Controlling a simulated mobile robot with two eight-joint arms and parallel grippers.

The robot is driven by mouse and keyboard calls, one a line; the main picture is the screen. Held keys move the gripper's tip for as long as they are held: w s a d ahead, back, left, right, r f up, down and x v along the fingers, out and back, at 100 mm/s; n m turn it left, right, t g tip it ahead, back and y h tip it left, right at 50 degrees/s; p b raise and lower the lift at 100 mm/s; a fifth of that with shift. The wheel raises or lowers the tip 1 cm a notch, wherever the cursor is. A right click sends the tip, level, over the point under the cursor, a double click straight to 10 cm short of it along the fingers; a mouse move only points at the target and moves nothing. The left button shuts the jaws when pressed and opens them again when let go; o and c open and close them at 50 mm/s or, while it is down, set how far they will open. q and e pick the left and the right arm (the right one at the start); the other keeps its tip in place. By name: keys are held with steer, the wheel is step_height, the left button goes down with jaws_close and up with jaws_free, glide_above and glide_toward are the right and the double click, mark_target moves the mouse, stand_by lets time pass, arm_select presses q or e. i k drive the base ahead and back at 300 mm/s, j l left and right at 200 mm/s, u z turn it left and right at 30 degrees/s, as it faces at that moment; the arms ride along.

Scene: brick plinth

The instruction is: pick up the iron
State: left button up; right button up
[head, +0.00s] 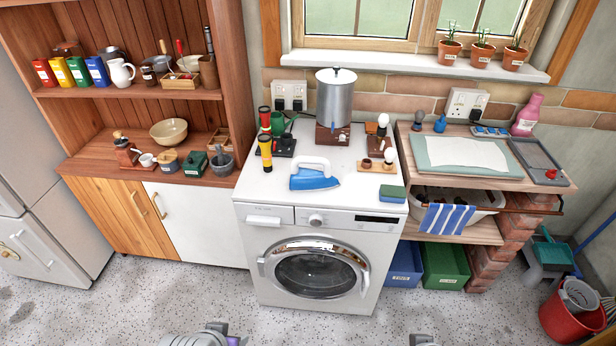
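The iron (314,177) is blue with a pale handle on top. It rests on the white top of the washing machine (262,189), near the middle of the surface. Parts of my arms show at the bottom edge of the head view, one left of centre and one right of centre, both low in front of the washing machine and well apart from the iron. The fingertips of both grippers are not visible.
Around the iron stand a yellow torch (265,150), a metal urn (334,100), a wooden tray with a bulb (376,165) and a green-blue sponge (391,194). A wooden dresser (148,180) stands left, a brick-supported bench (487,183) right. The speckled floor in front is clear.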

mark_target(302, 179)
steer(key=z, duration=1.35)
steer(key=u, duration=1.5)
steer(key=i+u, duration=0.3)
steer(key=i, duration=0.85)
